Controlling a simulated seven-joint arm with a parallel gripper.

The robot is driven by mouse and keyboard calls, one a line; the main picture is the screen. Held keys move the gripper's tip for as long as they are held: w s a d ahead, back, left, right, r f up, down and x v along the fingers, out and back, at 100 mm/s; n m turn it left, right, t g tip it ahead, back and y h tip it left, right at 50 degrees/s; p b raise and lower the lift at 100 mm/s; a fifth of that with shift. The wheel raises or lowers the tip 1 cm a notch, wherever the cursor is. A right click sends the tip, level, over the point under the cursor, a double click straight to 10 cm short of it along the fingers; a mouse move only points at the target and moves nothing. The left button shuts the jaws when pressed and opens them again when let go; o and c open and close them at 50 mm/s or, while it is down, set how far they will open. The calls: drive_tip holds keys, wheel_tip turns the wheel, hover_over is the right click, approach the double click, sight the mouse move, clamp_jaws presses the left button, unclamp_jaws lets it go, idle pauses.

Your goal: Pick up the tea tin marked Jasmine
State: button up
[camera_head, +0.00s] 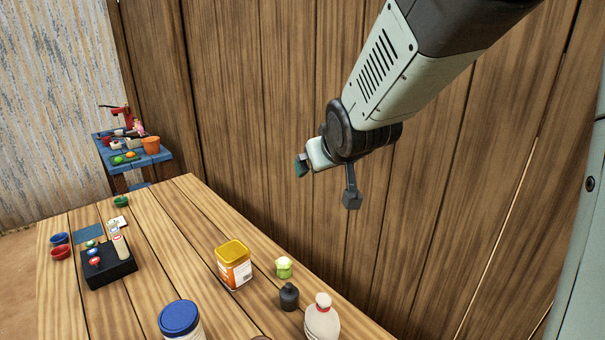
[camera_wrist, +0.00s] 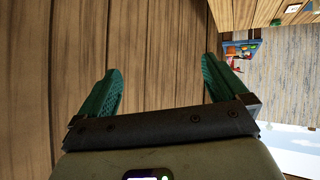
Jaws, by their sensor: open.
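A squarish tin (camera_head: 234,267) with a yellow lid and an orange and white label stands upright on the wooden table in the head view. A round container (camera_head: 181,320) with a blue lid stands nearer the front, cut by the lower edge. I cannot read the name Jasmine on either. My gripper (camera_wrist: 160,72) is open and empty, its teal fingers apart with wooden planks behind them in the wrist view. In the head view it is raised up and right of the tins, before the plank wall. Neither tin shows in the wrist view.
A bottle (camera_head: 322,318), a dark weight (camera_head: 289,296) and a small green-topped item (camera_head: 284,267) stand right of the yellow-lidded tin. A black block (camera_head: 108,268) and small bowls (camera_head: 61,252) are left. The plank wall (camera_head: 230,130) borders the table.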

sight(225, 244)
drive_tip(key=w+a+f+n+t+y, duration=0.1)
drive_tip(key=w+a+f+n+y, duration=0.1)
drive_tip(key=w+a+f, duration=0.4)
drive_tip(key=w+a+f+n+y, duration=0.25)
drive_tip(key=a+f+y, duration=0.35)
drive_tip(key=a+f, duration=0.55)
drive_tip(key=s+a+f+y, duration=0.2)
drive_tip(key=a+f+y, duration=0.15)
drive_tip(key=f, duration=1.15)
drive_tip(key=shift+t+h, duration=0.25)
drive_tip(key=shift+t, duration=0.15)
drive_tip(key=x, duration=0.5)
drive_tip(key=shift+s+a, duration=0.2)
